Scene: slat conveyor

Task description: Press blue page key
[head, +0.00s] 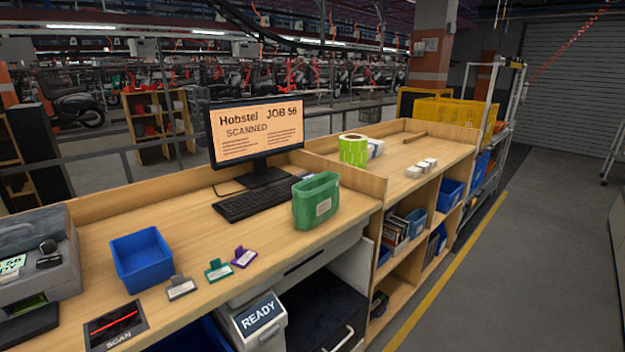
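I cannot make out a blue page key in the head view. A black keyboard (252,201) lies on the wooden counter in front of a monitor (256,130). The monitor shows "Hobstel JOB 56 SCANNED" on an orange screen. A grey machine (62,262) at the left edge has a small lit display and dark parts on top, and is cut off by the frame. A grey box below the counter has a display reading "READY" (258,316). Neither of my grippers is in view.
On the counter (200,225) stand a blue bin (142,260), a green bag (316,201), grey (181,288), green (218,270) and purple (244,257) tagged clips, and a black scan pad (115,325). A green label roll (353,149) stands farther right. The floor at right is clear.

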